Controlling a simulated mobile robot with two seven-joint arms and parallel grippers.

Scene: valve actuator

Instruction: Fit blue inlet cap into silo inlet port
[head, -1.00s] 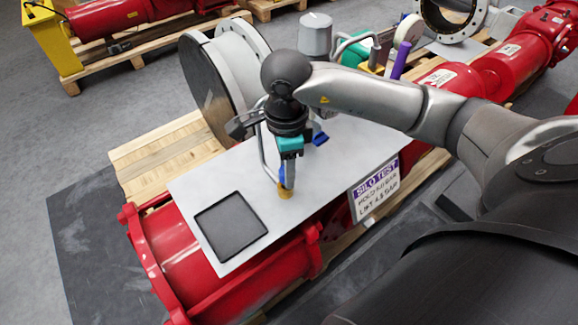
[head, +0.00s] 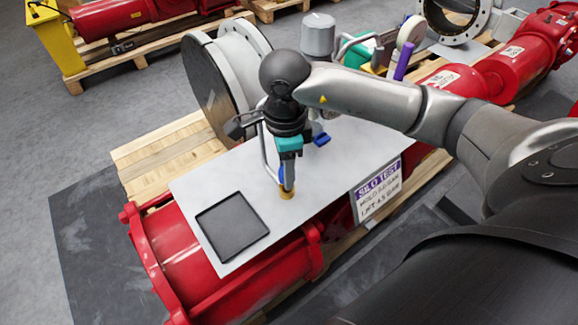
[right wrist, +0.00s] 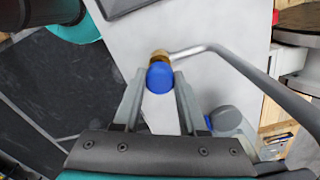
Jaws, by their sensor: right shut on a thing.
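My right gripper (head: 287,184) points down over the white plate, its fingers shut on the blue inlet cap (right wrist: 160,77). The cap shows as a rounded blue end between the fingertips in the right wrist view; in the head view only a sliver of blue (head: 282,173) shows beside a finger. A brass fitting (head: 286,194), which looks like the inlet port, is right at the fingertips. In the right wrist view this brass fitting (right wrist: 159,56) appears directly against the cap, joined to a bent grey pipe (right wrist: 215,50). I cannot tell whether the cap is seated in it. My left gripper is out of view.
The white plate (head: 200,185) lies over a red valve body (head: 175,240). A black square tray (head: 232,226) sits on its left part. A blue piece (head: 321,139) lies behind the gripper. A large flanged wheel (head: 208,85) and a grey cylinder (head: 318,36) stand at the back.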

